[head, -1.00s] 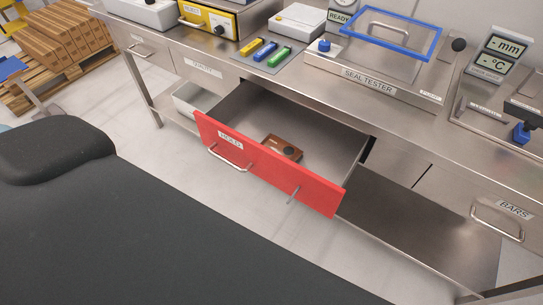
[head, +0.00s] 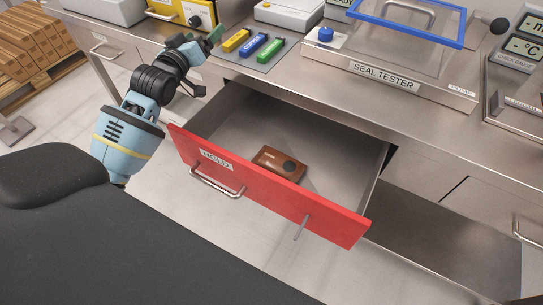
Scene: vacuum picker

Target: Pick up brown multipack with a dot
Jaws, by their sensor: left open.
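The brown multipack (head: 277,160) lies flat inside the open drawer, close behind its front panel. It bears a dark round dot on its top, toward the right. The drawer (head: 265,187) has a red front labelled HOLD with a metal handle, and it is pulled out from under the steel bench. My left gripper (head: 214,38) is at the upper left, above and beyond the drawer's left side, near the bench edge. It is open and apart from the multipack. My right gripper is not in view.
Yellow, blue and green blocks (head: 254,45) lie on a grey mat on the bench. The seal tester (head: 385,76) with a blue-framed lid stands on the bench above the drawer. Cartons on a pallet (head: 32,45) stand at the far left. The drawer's right part is clear.

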